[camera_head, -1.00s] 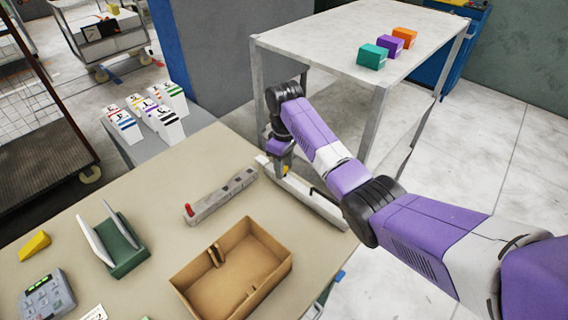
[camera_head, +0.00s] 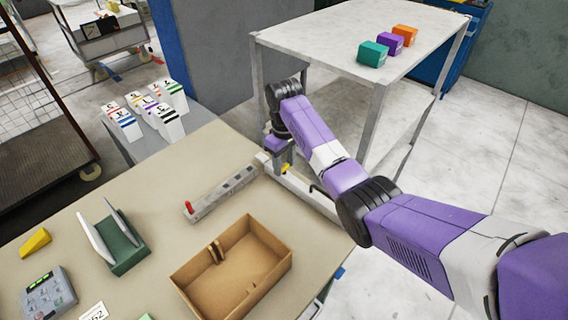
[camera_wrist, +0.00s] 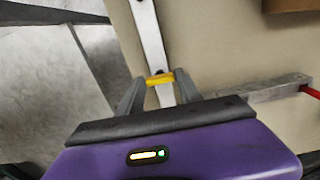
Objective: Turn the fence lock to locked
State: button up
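The fence is a long pale bar (camera_head: 310,193) along the far right edge of the table. It also shows in the wrist view (camera_wrist: 147,30). A yellow piece (camera_wrist: 160,79), which looks like the fence lock, lies across this bar; in the head view it shows as a small yellow spot (camera_head: 285,168). My gripper (camera_wrist: 160,82) is over the bar, its fingers apart, one at each end of the yellow piece. Whether they press on it cannot be told. Lock markings are not readable.
A grey bar with a red tip (camera_head: 222,194) lies beside the fence. A cardboard box (camera_head: 174,281), a green holder (camera_head: 128,258), a yellow wedge (camera_head: 36,243) and a grey button box (camera_head: 48,296) stand on the table. A white-topped bench (camera_head: 310,40) is behind my arm.

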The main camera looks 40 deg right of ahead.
aim_at(285, 167)
jog(key=o, duration=0.3)
jog(key=shift+r, duration=0.1)
notch_tip(285, 167, up, 8)
jog(key=shift+f+b, duration=0.15)
jog(key=shift+b, duration=0.15)
jog(key=shift+s, duration=0.1)
dwell(0.6)
